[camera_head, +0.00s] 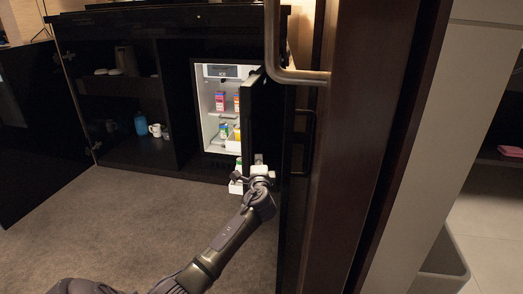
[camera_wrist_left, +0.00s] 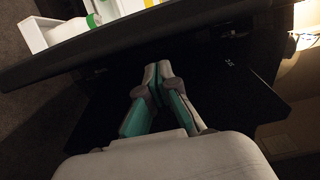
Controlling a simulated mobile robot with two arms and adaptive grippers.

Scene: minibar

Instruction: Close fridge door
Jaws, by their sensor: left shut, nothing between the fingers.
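The fridge (camera_head: 212,140) stands lit inside a dark cabinet, with cartons and other items on its shelves. Its dark door (camera_head: 262,112) stands open, swung out toward me at the right of the opening. My left gripper (camera_head: 260,160) is shut and empty at the door's lower part; the head view does not show clearly whether it touches. In the left wrist view the shut fingertips (camera_wrist_left: 157,70) are close to the dark door panel (camera_wrist_left: 190,45), on its outer side. A white door shelf (camera_wrist_left: 75,30) with items shows beyond the door's edge. My right gripper is not in view.
A brown wooden panel (camera_head: 365,140) with a metal handle (camera_head: 300,77) stands close at the right. Open cabinet shelves at the left hold a blue bottle (camera_head: 140,123) and a white mug (camera_head: 155,130). Carpet (camera_head: 150,215) in front is clear.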

